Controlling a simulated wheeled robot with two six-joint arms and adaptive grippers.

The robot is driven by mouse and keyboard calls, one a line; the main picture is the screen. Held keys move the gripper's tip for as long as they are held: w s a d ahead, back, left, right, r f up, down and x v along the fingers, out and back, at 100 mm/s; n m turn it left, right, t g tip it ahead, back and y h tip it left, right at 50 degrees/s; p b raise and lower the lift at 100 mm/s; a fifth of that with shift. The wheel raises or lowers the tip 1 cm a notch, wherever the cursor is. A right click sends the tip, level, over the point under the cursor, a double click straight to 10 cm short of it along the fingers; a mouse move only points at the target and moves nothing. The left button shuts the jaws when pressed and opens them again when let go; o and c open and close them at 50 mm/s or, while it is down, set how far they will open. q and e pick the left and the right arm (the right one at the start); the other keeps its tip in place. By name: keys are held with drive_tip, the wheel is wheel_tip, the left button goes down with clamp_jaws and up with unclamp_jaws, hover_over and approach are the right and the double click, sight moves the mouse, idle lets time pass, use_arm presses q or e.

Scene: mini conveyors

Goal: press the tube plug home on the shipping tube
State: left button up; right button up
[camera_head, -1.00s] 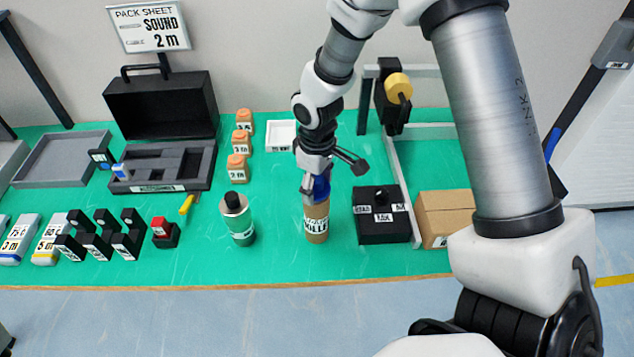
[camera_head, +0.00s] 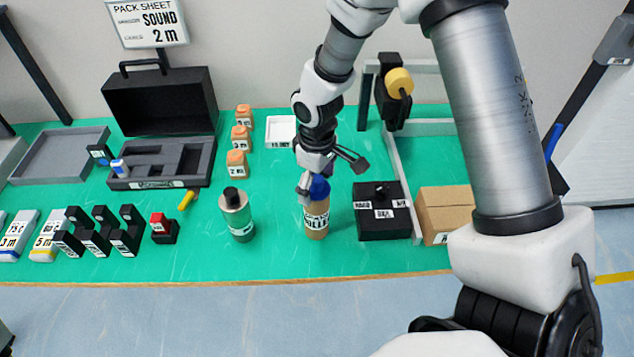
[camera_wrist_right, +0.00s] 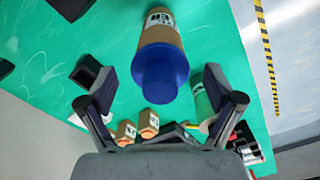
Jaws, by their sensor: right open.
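The shipping tube (camera_head: 316,222), brown with a printed label, stands upright near the table's front edge. The blue tube plug (camera_head: 319,188) sits on its top end; I cannot tell how deep it is seated. In the right wrist view the plug (camera_wrist_right: 160,77) faces the camera, in line with the tube (camera_wrist_right: 159,34). My right gripper (camera_head: 331,174) is open at the plug, its fingers spread and partly in front of it in the head view. In the wrist view its fingertips (camera_wrist_right: 163,90) are apart with nothing clamped between them. My left gripper is not in view.
A black box (camera_head: 382,225) and a cardboard box (camera_head: 445,212) stand to the right. Green table is clear in front of the tube.

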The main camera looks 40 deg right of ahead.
sight(317, 179)
wheel_tip(317, 179, up, 12)
drive_tip(key=shift+f, duration=0.15)
idle(0.5)
